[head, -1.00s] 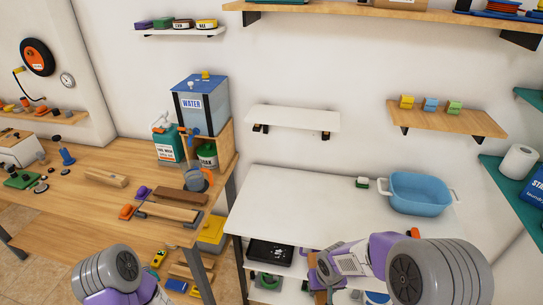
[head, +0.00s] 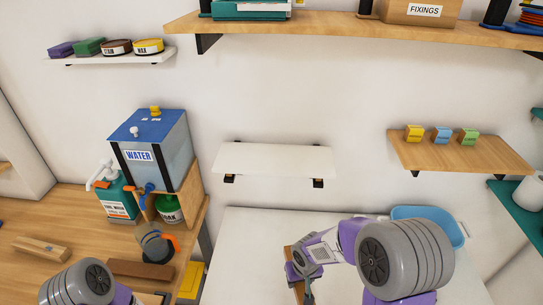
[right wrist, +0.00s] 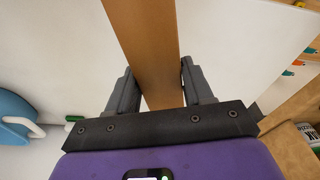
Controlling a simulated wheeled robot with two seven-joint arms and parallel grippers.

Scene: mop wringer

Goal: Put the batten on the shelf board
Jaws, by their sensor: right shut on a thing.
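The batten is a long flat brown wooden strip (right wrist: 145,40), seen in the right wrist view between the two fingers of my right gripper (right wrist: 155,90), which is shut on it. In the head view the batten (head: 292,258) shows at the lower middle, partly hidden by my right gripper (head: 303,278), over the white table. The shelf board (head: 275,160) is a bare white board on two dark brackets on the wall, above and behind the gripper. My left gripper is out of view; only part of the left arm shows at the lower left.
A water tank (head: 155,150) on a wooden stand is left of the white shelf. A wooden shelf (head: 455,153) with small boxes is to the right. A long wooden shelf (head: 350,28) hangs above. A blue basin (head: 445,222) is partly hidden by my right arm.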

